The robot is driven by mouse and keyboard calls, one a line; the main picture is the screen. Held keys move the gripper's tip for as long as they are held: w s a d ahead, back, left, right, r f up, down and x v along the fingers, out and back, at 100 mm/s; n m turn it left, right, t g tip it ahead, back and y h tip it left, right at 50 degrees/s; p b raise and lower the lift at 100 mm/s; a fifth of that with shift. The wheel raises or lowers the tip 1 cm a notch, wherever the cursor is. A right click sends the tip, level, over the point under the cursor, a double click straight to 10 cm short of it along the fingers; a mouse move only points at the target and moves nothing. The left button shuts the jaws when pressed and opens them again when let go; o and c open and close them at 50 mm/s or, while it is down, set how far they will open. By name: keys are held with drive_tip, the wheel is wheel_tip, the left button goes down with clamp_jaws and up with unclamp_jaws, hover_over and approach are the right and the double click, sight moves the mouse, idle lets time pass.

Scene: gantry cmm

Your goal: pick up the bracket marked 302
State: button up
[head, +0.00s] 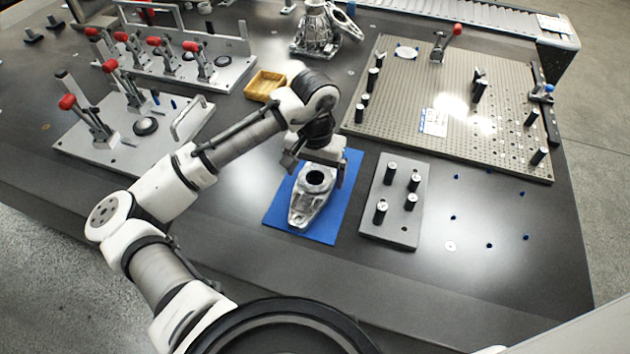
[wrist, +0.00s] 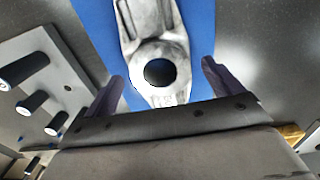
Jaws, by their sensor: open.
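A cast silver metal bracket (head: 309,200) with a round dark bore lies on a blue mat (head: 334,222) near the table's front. I cannot read a marking on it in the head view; in the wrist view the bracket (wrist: 172,45) shows faint raised characters near its end, too small to read. My gripper (head: 313,168) is above the bored end of the bracket. In the wrist view my gripper's fingers (wrist: 160,85) are apart, one on each side of the bracket, with nothing held. I cannot tell how far above the mat the fingertips are.
A grey block with several upright pins (head: 398,228) stands just right of the mat. A perforated fixture plate (head: 400,110) lies behind it. Clamp fixtures with red handles (head: 110,150) stand at left.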

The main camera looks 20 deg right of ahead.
drive_tip(key=shift+f, duration=0.45)
drive_tip(key=shift+c, duration=0.3)
drive_tip(key=c, duration=1.4)
drive_tip(key=shift+r, duration=0.1)
